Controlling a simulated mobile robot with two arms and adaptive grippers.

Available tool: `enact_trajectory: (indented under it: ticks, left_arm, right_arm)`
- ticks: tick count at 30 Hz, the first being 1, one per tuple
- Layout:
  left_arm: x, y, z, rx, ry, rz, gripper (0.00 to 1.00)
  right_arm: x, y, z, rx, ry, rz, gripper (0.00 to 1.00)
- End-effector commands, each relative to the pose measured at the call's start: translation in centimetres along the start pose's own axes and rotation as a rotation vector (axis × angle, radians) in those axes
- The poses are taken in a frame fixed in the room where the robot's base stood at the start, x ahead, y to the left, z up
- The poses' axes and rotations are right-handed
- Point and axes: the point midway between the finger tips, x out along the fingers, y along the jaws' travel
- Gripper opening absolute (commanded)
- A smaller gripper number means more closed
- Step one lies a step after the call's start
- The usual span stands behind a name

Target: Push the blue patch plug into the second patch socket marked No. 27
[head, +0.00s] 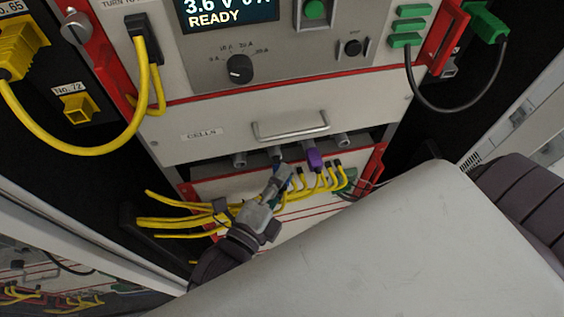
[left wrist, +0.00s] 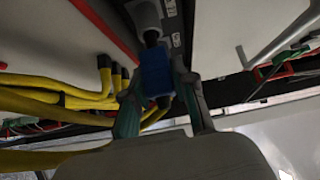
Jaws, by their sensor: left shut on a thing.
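The blue patch plug (left wrist: 156,76) is between the fingers of my left gripper (left wrist: 158,100) in the left wrist view. Its dark front end points at a blue-grey socket (left wrist: 145,15); I cannot tell whether they touch or how deep it sits. In the head view my left gripper (head: 283,178) is shut on the plug, low in front of the patch row under the CELLS drawer. A grey socket (head: 277,153) shows just above it. Another grey socket (head: 240,159) is to its left. No marking No. 27 is readable. My right gripper is not in view.
A purple plug (head: 314,160) sits just right of my left gripper. Several yellow cables (head: 175,222) run close below and left of it. The drawer handle (head: 290,125) projects above. A red bracket (head: 373,163) stands at the right.

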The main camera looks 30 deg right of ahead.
Motion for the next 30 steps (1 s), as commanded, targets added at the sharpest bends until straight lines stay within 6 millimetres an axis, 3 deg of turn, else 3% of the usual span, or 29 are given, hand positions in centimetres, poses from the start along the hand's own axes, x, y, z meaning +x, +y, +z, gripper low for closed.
enact_trajectory:
  ticks: [30]
  left_arm:
    - [1.1, 0.0, 1.0, -0.001, 0.0, -0.001, 0.07]
  right_arm:
    - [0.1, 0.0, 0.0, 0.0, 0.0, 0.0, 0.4]
